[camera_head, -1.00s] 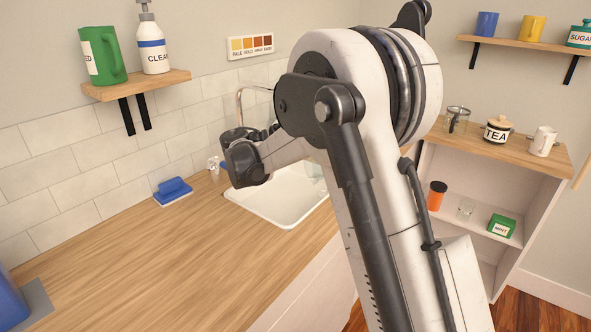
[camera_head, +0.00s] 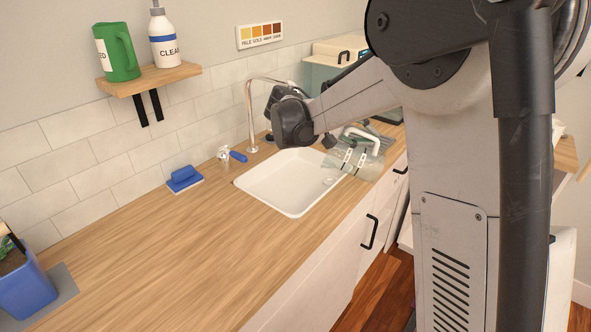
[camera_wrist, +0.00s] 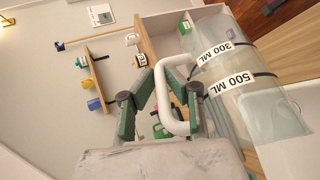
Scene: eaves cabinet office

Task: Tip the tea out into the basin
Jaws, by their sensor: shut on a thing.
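A clear jug (camera_head: 345,163) with a white handle is tilted well over onto its side above the right part of the white basin (camera_head: 262,187). In the wrist view the jug (camera_wrist: 262,100) shows black bands and labels reading 300 ML and 500 ML. My gripper (camera_wrist: 165,85) is shut on the jug's white handle (camera_wrist: 181,98). In the head view my wrist hides much of the grip. The jug looks see-through, and I cannot make out any tea-coloured liquid in it. A small pale round spot shows in the basin near the jug; I cannot tell what it is.
A curved tap (camera_head: 250,115) stands behind the basin. A blue sponge (camera_head: 184,178) and a blue-handled brush (camera_head: 237,155) lie on the wooden counter (camera_head: 150,240). A wall shelf (camera_head: 150,79) holds a green jug and a bottle. The counter left of the basin is mostly clear.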

